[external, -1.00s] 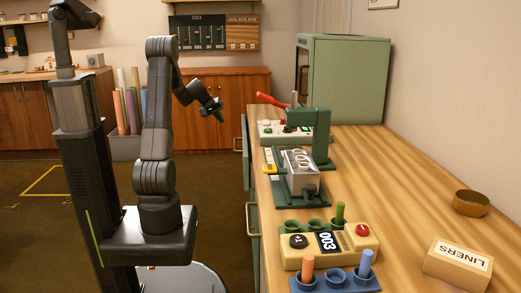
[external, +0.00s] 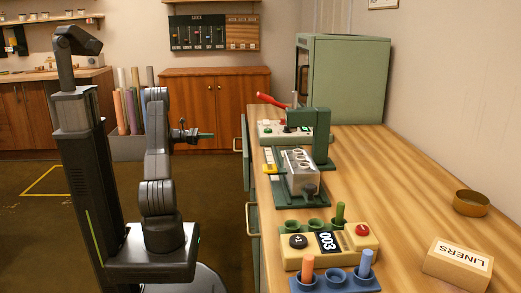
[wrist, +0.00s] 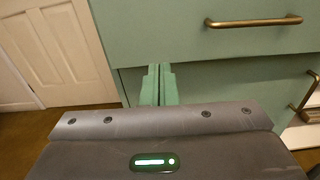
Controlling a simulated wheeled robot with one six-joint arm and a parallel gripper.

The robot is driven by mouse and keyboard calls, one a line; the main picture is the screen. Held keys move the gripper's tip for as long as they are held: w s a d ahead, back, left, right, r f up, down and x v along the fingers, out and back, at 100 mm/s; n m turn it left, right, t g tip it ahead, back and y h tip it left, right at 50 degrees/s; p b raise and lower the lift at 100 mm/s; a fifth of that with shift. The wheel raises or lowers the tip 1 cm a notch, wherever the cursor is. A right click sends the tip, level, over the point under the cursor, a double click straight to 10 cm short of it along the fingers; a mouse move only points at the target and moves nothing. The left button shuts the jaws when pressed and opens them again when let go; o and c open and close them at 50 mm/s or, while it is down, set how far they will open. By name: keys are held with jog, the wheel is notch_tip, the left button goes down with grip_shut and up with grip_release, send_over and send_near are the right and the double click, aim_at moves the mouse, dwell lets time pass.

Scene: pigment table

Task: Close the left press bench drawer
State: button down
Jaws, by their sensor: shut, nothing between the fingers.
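The press bench has green drawer fronts with brass handles. In the external view a green front (external: 246,170) at the far end of the bench's left side stands out a little from the bench edge, with a handle (external: 237,145). How far it is open cannot be told. My gripper (external: 211,135) points right toward it, apart from it. In the wrist view my gripper (wrist: 159,84) is shut and empty, its green fingertips in front of a green front (wrist: 210,78). Another green front (wrist: 160,30) with a brass handle (wrist: 253,21) is above.
A second handle (external: 250,218) is on the nearer bench side. The floor (external: 215,200) between my base and the bench is clear.

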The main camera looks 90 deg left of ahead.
jog(key=w+b, duration=0.3)
jog(key=w, duration=1)
jog(key=shift+w, duration=0.4)
jog(key=w+p, duration=0.1)
jog(key=w, duration=0.3)
jog(key=shift+w+r, duration=0.1)
jog(key=shift+w, duration=0.15)
jog(key=shift+w+r, duration=0.1)
jog(key=shift+w, duration=0.05)
